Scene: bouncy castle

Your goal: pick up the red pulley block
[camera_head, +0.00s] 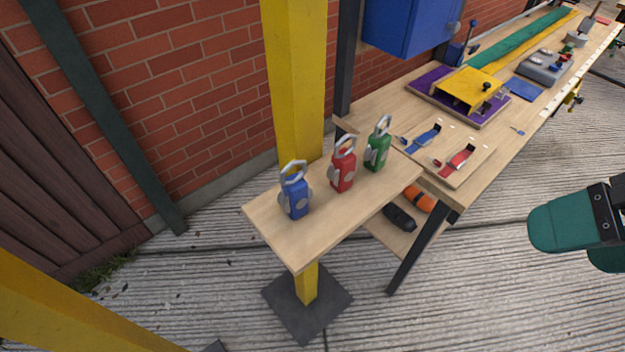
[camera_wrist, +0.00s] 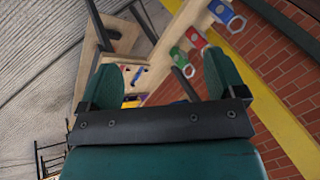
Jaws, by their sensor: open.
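The red pulley block (camera_head: 342,170) stands upright on a wooden shelf (camera_head: 270,225), with a metal shackle on top. A blue pulley block (camera_head: 295,196) stands to its left and a green pulley block (camera_head: 377,150) to its right, each apart from it. The red block also shows in the wrist view (camera_wrist: 196,37), beyond my gripper (camera_wrist: 160,78), between the blue and green ones. My gripper is open and empty, with green fingers. In the head view its green fingers are at the right edge, well to the right of the shelf.
A yellow post (camera_head: 296,80) rises right behind the shelf, before a brick wall (camera_head: 180,70). A workbench with a yellow press-like fixture (camera_head: 470,88) and red and blue clamps runs right. Orange and black items lie on a lower shelf. Open paving (camera_head: 470,290) lies in front.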

